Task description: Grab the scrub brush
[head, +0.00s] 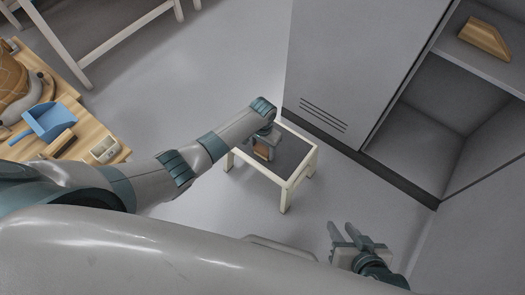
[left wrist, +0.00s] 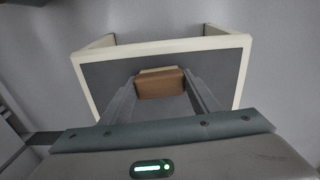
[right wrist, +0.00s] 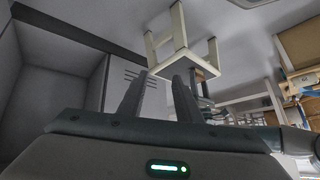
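A brown block with a lighter tan edge, which looks like the scrub brush (head: 262,153), is at the small table (head: 290,183) with a dark top and cream frame. It also shows between my left fingers in the left wrist view (left wrist: 160,84). My left gripper (head: 262,147) points down over the table, one finger on each side of the block. I cannot tell whether the fingers press on it or whether it rests on the top. My right gripper (head: 345,236) is open and empty, low at the right, away from the table.
A grey cabinet (head: 340,60) stands behind the small table. Its open shelf holds a tan wedge-shaped thing (head: 485,38). A wooden table (head: 85,140) at left carries a blue dustpan (head: 50,121) and other items. The floor between is clear.

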